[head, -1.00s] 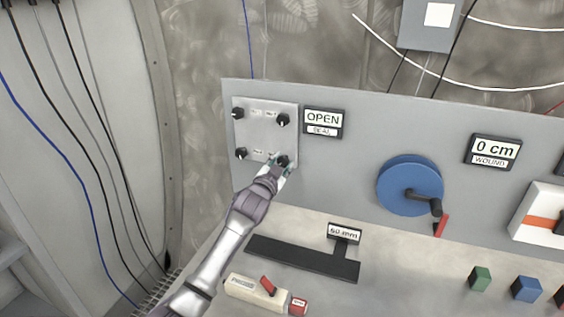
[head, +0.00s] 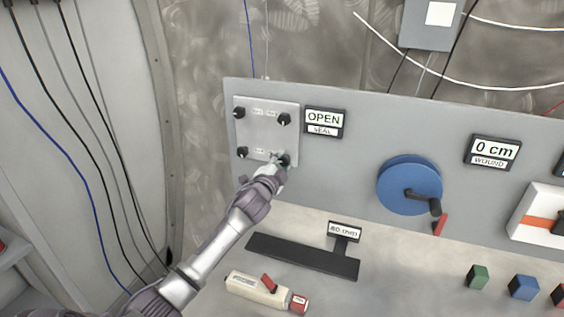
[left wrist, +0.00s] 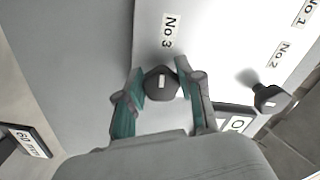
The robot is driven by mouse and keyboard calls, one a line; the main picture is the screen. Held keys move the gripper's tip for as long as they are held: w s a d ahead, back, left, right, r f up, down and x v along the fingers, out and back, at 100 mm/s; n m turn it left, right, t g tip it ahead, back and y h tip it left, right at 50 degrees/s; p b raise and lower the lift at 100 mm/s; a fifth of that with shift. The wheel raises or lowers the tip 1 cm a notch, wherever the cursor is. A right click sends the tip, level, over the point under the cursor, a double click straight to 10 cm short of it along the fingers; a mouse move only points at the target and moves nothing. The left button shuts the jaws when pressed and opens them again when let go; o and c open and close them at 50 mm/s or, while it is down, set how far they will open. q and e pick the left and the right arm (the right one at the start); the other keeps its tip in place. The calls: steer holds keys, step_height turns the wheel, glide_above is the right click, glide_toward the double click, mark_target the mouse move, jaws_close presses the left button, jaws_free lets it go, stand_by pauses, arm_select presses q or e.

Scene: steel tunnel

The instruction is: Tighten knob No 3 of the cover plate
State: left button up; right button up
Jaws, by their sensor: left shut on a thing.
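The light grey cover plate (head: 268,133) is on the upright panel at the left, with a dark knob near each corner. Knob No 3 (left wrist: 160,88) is dark with a white mark, beside its "No 3" label in the left wrist view. In the head view it is the lower right knob, largely hidden by my gripper. My left gripper (head: 279,161) is shut on this knob, with one teal-lined finger (left wrist: 160,76) on each side of it. Knob No 2 (left wrist: 268,98) stands free to the right in the left wrist view. My right gripper is not in view.
An "OPEN / SEAL" sign (head: 323,122) is just right of the plate. A blue crank wheel (head: 405,186) is further right.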

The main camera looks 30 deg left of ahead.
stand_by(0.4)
arm_select(q)
steer(key=o, duration=1.2)
steer(key=shift+c, duration=0.2)
steer(key=v, duration=1.2)
steer(key=shift+f, duration=0.1)
